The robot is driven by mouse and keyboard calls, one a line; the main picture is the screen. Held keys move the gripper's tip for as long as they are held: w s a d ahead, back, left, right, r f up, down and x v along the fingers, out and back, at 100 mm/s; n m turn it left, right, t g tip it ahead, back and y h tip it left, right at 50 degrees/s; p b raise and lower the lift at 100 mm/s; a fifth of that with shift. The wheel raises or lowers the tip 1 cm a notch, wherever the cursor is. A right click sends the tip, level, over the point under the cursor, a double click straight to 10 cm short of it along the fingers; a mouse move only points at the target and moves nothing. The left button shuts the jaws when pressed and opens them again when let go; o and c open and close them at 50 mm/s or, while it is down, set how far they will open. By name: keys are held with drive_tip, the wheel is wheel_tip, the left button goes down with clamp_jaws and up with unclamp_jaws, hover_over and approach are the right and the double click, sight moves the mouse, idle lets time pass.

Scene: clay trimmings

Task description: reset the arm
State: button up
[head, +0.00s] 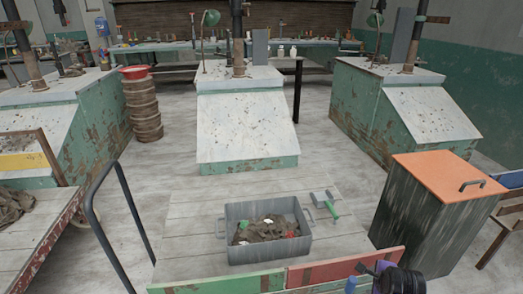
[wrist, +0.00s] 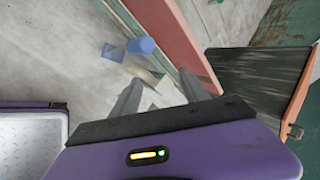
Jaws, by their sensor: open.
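My gripper (wrist: 158,88) shows in the wrist view with its two grey fingers spread apart. It is open, and nothing is seen held between the fingers. In the head view, a purple and black part of my arm shows at the bottom right edge, in front of the red board of the cart (head: 345,268). The fingers cannot be made out clearly there.
A grey crate (head: 232,252) with clay scraps stands on the wooden cart, a green-handled scraper (head: 328,206) beside it. A dark bin with an orange lid (head: 445,172) stands at right. Green workstations (head: 245,125) stand beyond. Blue cylinders (wrist: 145,45) show past my fingers.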

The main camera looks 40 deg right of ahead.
drive_tip(key=w+a+r+n+t+h, duration=0.1)
drive_tip(key=w+a+r+n+t, duration=0.1)
drive_tip(key=a+r+n+t, duration=0.55)
drive_tip(key=w+a+r+n+t+h, duration=0.15)
drive_tip(key=a+r+n, duration=0.35)
drive_tip(key=a+n, duration=0.6)
drive_tip(key=s+a+r+n+t+y, duration=0.2)
drive_tip(key=s+a+r+n, duration=0.25)
drive_tip(key=a, duration=0.25)
drive_tip(key=s+a+r+n+t+y, duration=0.1)
drive_tip(key=s+a+r+n+y, duration=0.2)
drive_tip(key=a+r, duration=0.4)
drive_tip(key=s+a+f+n+g+y, duration=0.1)
drive_tip(key=s+a+f+n+y, duration=0.2)
drive_tip(key=s+a, duration=0.35)
wheel_tip(320, 180, up, 14)
drive_tip(key=n+p, duration=0.1)
drive_tip(key=p, duration=1.1)
drive_tip(key=shift+p, duration=0.3)
